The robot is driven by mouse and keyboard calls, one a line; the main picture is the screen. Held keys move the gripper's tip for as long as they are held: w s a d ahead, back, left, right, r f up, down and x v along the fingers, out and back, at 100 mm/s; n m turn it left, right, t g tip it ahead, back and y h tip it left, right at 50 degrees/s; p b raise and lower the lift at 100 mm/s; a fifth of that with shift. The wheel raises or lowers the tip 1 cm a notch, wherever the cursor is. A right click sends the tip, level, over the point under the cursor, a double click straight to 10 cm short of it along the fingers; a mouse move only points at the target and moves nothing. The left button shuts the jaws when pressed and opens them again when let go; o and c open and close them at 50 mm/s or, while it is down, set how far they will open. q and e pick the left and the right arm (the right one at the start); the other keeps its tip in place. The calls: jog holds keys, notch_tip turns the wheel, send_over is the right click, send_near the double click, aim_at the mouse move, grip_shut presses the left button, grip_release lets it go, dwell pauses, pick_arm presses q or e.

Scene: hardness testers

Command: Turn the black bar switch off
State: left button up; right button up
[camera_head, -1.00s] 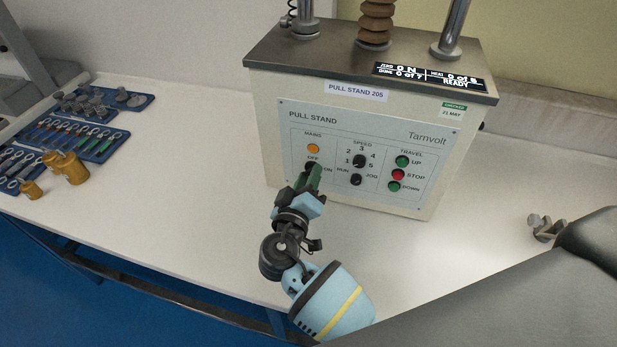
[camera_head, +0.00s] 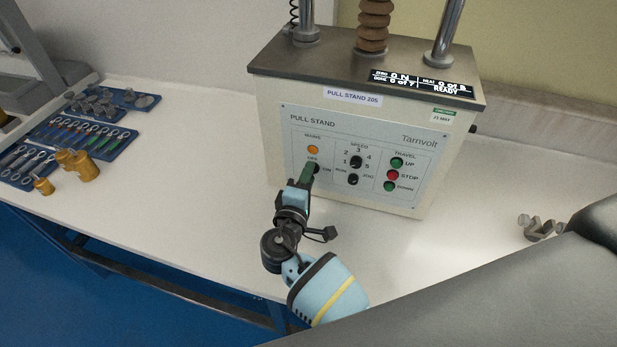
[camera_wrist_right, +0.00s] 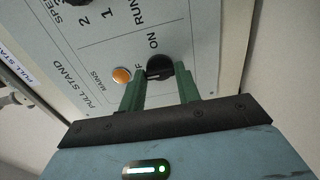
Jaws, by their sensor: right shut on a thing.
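The black bar switch (camera_wrist_right: 160,67) sits under the MAINS label on the pull stand's front panel (camera_head: 362,197), between OFF and ON. In the right wrist view its dark knob lies between the green fingers of my right gripper (camera_wrist_right: 160,84). In the head view my right gripper (camera_head: 308,174) reaches the panel from the front and mostly hides the switch. It is shut on the switch. I cannot tell exactly where the bar points. The amber MAINS lamp (camera_head: 313,149) is just above the switch. My left gripper is not in view.
The speed knob (camera_head: 357,162) and the green and red travel buttons (camera_head: 392,175) are right of the switch. Blue tool trays (camera_head: 109,153) and brass weights (camera_head: 84,166) stand at the left. A metal clamp (camera_head: 538,228) lies at the right.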

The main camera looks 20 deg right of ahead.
dwell(0.5)
jog(key=o, duration=1)
